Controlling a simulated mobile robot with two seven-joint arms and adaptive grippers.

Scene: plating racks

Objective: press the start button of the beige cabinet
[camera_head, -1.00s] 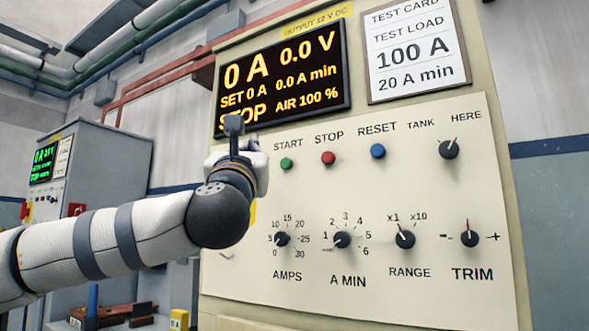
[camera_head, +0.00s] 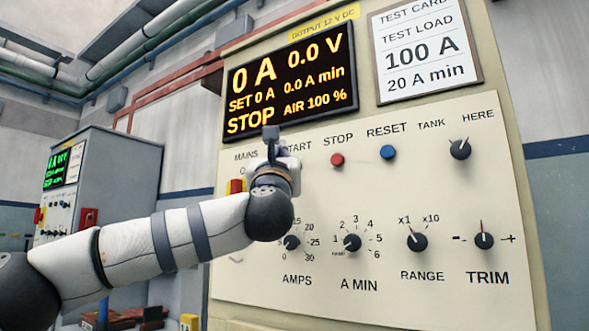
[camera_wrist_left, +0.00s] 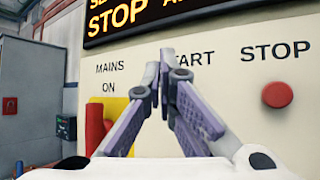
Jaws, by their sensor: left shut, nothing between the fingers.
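The beige cabinet (camera_head: 505,140) fills the right of the head view, with a cream control panel (camera_head: 330,200). My left gripper (camera_head: 271,134) is shut and empty in front of the panel, over the first letters of the START label (camera_head: 300,146). It also shows in the left wrist view (camera_wrist_left: 163,70), fingertips together beside the START label. The green start button is hidden behind my gripper in both views; contact cannot be told. The red STOP button (camera_head: 337,160) and blue RESET button (camera_head: 388,152) are to the right. My right gripper is not in view.
A red mains handle on a yellow plate (camera_wrist_left: 117,112) is left of my fingers. The cabinet's display (camera_head: 290,82) reads STOP, 0 A and 0.0 V. Several knobs, including the A MIN knob (camera_head: 352,242), are lower on the panel. A grey cabinet (camera_head: 120,180) stands further left.

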